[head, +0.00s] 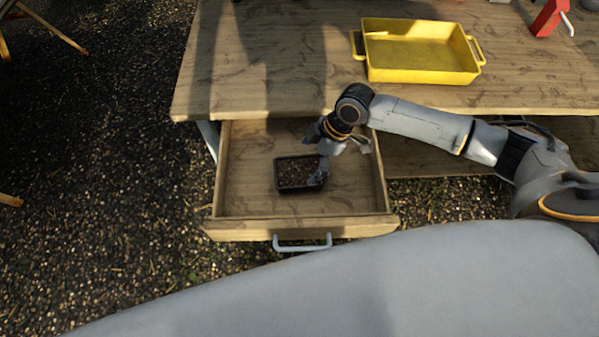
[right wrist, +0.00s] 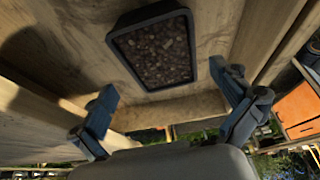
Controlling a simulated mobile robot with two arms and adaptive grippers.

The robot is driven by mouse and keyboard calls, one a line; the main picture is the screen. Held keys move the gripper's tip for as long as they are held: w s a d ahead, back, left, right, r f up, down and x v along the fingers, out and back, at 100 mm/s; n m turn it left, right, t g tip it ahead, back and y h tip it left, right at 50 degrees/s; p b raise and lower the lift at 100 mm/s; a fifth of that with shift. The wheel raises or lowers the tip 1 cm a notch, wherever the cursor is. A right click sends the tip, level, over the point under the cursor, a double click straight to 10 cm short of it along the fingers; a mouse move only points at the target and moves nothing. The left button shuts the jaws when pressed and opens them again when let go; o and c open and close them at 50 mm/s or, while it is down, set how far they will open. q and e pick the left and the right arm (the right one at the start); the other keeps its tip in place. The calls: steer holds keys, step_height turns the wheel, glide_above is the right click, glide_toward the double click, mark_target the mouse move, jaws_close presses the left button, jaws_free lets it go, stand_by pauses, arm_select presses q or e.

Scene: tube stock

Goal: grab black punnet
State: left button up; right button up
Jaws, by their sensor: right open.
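The black punnet (head: 287,187) is a small rectangular tray with brown, soil-like contents. My right gripper (head: 321,162) is over the drawer at the punnet's right side, and one finger overlaps the punnet's right edge in the head view. In the right wrist view the gripper (right wrist: 168,100) has its fingers spread wide with nothing between them. I cannot tell whether a finger touches the punnet. My left gripper is not in view.
The drawer (head: 235,228) is pulled out below the wooden table (head: 250,60), with a pale handle (head: 302,247) in front. A yellow tray (head: 418,75) stands on the table, and a red object (head: 546,19) sits at the far right.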

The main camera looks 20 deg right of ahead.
mark_target(300, 170)
steer(key=x, duration=0.2)
steer(key=shift+a+f+p, duration=0.2)
steer(key=shift+a+p, duration=0.15)
steer(key=shift+x, duration=1.1)
steer(key=shift+a+f, duration=0.1)
steer(key=shift+f, duration=0.15)
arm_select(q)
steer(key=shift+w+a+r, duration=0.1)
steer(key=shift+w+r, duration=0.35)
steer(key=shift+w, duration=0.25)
arm_select(e)
steer(key=shift+f, duration=0.3)
steer(key=c, duration=1)
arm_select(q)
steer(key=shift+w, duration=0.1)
arm_select(e)
steer(key=shift+c, duration=1)
steer(key=shift+r, duration=0.15)
